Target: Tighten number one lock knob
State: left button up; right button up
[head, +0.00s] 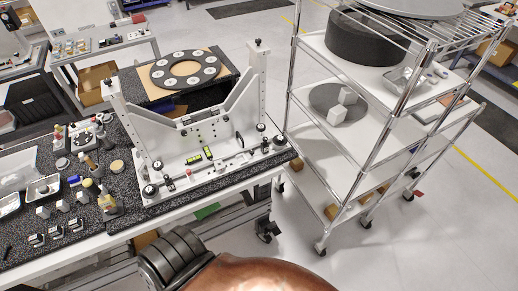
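The mirror fixture (205,158) is a white metal frame with two uprights and a V-shaped top edge. It stands on a dark speckled bench. Black knobs sit at its lower left (150,190) and lower right (278,140), with smaller ones atop the left upright (107,83) and right upright (258,43). Two yellow-green levels (208,152) are on its base. No number is readable on any knob, so I cannot tell which is number one. Neither gripper is in view; nothing is seen touching the fixture.
Bottles, small boxes and trays crowd the bench (120,222) left of the fixture. A round plate with white discs (186,69) lies behind it. A wire-topped cart (345,145) stands close on the right. Floor is open in front of the cart.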

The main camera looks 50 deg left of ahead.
aim_at(150, 192)
jog(key=z, duration=0.6)
jog(key=i, duration=1.25)
jog(key=u, duration=3.5)
